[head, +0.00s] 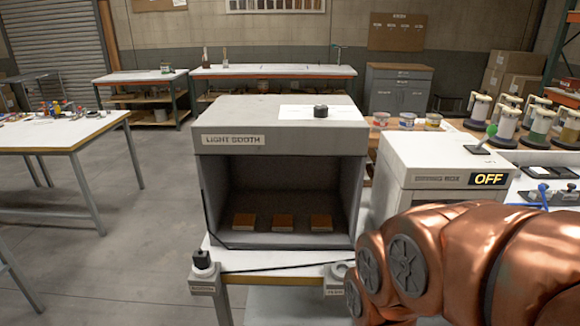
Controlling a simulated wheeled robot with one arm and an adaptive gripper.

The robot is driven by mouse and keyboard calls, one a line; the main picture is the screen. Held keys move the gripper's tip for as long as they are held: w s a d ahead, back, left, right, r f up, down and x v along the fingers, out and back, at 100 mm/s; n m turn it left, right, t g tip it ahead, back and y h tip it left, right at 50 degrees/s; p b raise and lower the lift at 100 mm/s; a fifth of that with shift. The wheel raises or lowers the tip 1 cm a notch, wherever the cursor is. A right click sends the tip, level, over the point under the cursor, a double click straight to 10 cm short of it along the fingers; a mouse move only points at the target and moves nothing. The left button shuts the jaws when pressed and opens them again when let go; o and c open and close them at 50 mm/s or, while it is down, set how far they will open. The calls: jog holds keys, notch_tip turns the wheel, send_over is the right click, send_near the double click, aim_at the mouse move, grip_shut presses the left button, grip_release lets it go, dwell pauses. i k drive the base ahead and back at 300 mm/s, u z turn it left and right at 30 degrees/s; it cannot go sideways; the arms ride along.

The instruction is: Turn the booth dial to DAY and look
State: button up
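The light booth (228,139) is a grey box, open at the front, with a "LIGHT BOOTH" label. Its inside is dark. The booth dial, a black knob (320,111), sits on a white plate (294,111) on top of the booth, right of its middle. Any dial markings are too small to read, so I cannot tell its setting. Three orange-brown samples (244,221) lie in a row on the booth floor. My copper-coloured arm fills the lower right of the head view; my gripper is not in view.
A grey-white machine (430,160) with an "OFF" display stands right of the booth, partly behind my arm. A labelled post with a black cap (202,260) stands at the table's front left corner. Open floor lies left, before a cluttered white table (60,134).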

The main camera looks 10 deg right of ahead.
aim_at(320, 111)
jog(key=z, duration=0.05)
jog(key=k, duration=0.5)
jog(key=z, duration=0.85)
jog(key=i, duration=0.85)
jog(key=u, duration=2.25)
